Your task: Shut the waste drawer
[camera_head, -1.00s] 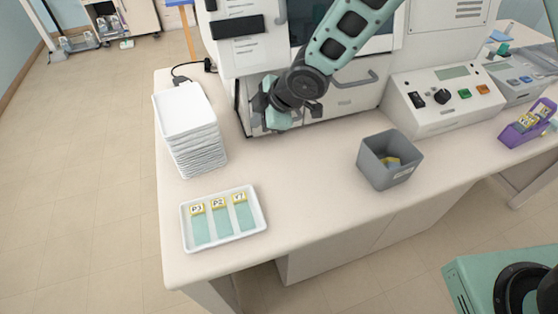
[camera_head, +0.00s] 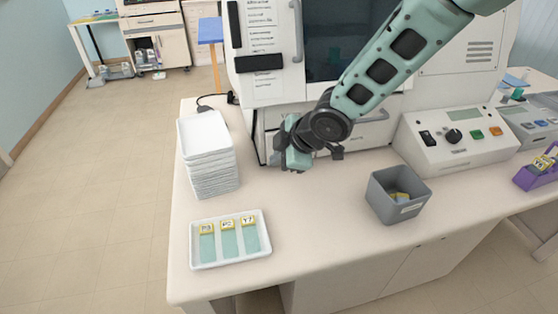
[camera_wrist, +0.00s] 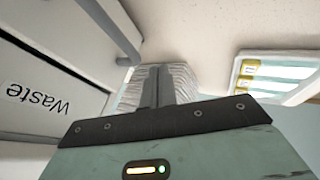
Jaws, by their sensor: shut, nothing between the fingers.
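The waste drawer (camera_head: 374,136) is the low white front of the large machine, with a grey bar handle. Its front also shows in the wrist view (camera_wrist: 38,84), with the word "Waste" on it. How far it stands out from the machine is hard to tell, since my arm hides part of it. My gripper (camera_head: 292,162) is at the left part of the drawer front, low above the bench. In the wrist view its dark fingers (camera_wrist: 158,86) are together and empty, beside the drawer front; contact cannot be made out.
A stack of white trays (camera_head: 208,165) stands left of my gripper. A white tray (camera_head: 262,256) with three labelled slides lies in front. A grey bin (camera_head: 397,208) stands to the right, beside a control box (camera_head: 455,145). The bench between is clear.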

